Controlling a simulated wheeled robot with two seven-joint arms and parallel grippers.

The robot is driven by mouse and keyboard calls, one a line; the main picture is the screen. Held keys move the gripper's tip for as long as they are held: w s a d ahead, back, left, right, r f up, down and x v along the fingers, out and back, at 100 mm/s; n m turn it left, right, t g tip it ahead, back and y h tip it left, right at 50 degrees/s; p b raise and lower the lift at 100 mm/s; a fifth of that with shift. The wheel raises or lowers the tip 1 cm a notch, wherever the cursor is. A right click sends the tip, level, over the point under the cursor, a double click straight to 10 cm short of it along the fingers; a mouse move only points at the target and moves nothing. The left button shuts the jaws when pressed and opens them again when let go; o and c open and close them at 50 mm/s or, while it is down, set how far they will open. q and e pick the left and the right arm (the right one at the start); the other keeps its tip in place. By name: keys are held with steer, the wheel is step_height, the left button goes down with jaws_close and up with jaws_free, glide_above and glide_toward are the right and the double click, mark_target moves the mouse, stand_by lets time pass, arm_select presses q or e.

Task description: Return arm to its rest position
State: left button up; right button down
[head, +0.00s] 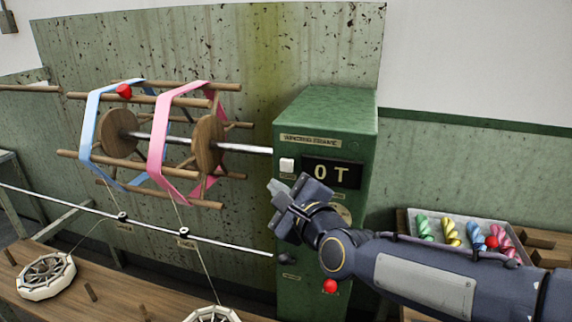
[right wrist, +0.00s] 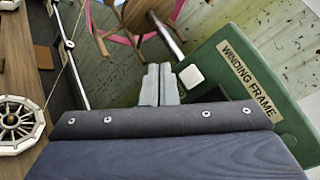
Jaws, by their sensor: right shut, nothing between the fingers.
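My right gripper (head: 283,190) is shut and empty. It is in front of the green winding frame box (head: 325,108), just below its white button (head: 287,165) and left of the display (head: 331,173), which reads "0T". My right arm comes in from the lower right and covers part of the box's front. In the right wrist view, the closed fingers (right wrist: 160,84) point toward the box, with the white button (right wrist: 191,76) close by on their right. I cannot tell whether the fingers touch the box. My left gripper is not in view.
A wooden reel with a blue band (head: 91,120) and a pink band (head: 158,137) sits on a shaft left of the box. A thin rod crosses below it. A tray (head: 408,222) of coloured skeins lies right, behind my arm.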

steer(key=s+d+f+n+g+h, duration=0.1)
steer(key=s+d+f+n+g, duration=0.1)
steer(key=s+d+f+n, duration=0.5)
steer(key=s+d+f+n+g+h, duration=0.1)
steer(key=s+d+f+n+g, duration=0.2)
steer(key=d, duration=0.5)
steer(key=s+d+f+n+g+h, duration=0.1)
steer(key=s+f+n, duration=0.3)
steer(key=s, duration=0.5)
steer(key=s+d+f+n+g+h, duration=0.1)
steer(key=s+d+f+n+g, duration=0.2)
steer(key=s, duration=0.5)
steer(key=shift+s+d+f+n+g, duration=0.35)
steer(key=shift+d+f+n, duration=0.2)
steer(key=shift+f+n, duration=0.4)
steer(key=c, duration=2.1)
jaws_free()
steer(key=shift+r, duration=0.15)
